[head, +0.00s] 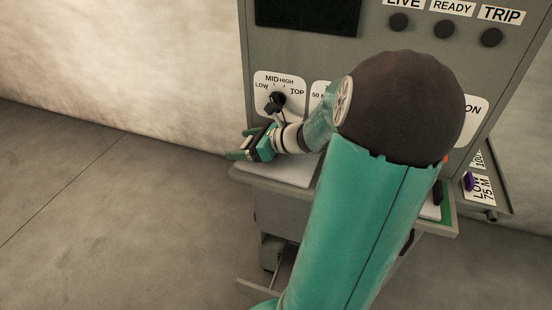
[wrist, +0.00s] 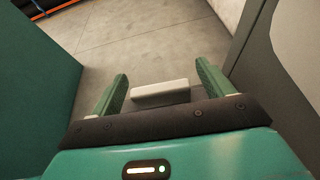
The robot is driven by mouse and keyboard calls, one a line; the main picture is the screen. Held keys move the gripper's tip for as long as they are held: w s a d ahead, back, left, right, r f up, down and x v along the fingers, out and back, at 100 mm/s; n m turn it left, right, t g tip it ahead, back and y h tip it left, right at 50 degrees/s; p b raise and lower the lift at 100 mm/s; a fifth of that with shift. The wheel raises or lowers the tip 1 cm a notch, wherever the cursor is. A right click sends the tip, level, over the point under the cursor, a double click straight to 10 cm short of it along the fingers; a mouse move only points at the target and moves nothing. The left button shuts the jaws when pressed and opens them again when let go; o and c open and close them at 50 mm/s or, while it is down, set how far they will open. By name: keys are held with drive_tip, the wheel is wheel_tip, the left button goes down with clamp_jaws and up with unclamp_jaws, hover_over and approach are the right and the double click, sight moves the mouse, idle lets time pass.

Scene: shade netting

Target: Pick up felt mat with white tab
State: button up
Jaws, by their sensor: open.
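I cannot clearly make out a felt mat with a white tab in either view. My gripper (head: 242,144) is open above the left end of the grey shelf, in front of the cabinet and just below the dial. In the wrist view my gripper (wrist: 160,88) has its two green fingers spread wide. A pale bar (wrist: 160,92) shows between them; I cannot tell what it is or how far off it lies. My arm hides the middle of the shelf.
The grey cabinet (head: 300,50) carries a black dial (head: 276,102) and labelled round knobs (head: 444,29). A white plate (head: 290,171) lies on the shelf's left; a green patch (head: 447,212) shows at its right. Open floor (head: 110,220) lies left.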

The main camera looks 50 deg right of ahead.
drive_tip(key=c, duration=1.1)
drive_tip(key=shift+r, duration=0.15)
drive_tip(key=shift+r, duration=0.65)
drive_tip(key=shift+s+a, duration=0.15)
drive_tip(key=shift+a, duration=0.25)
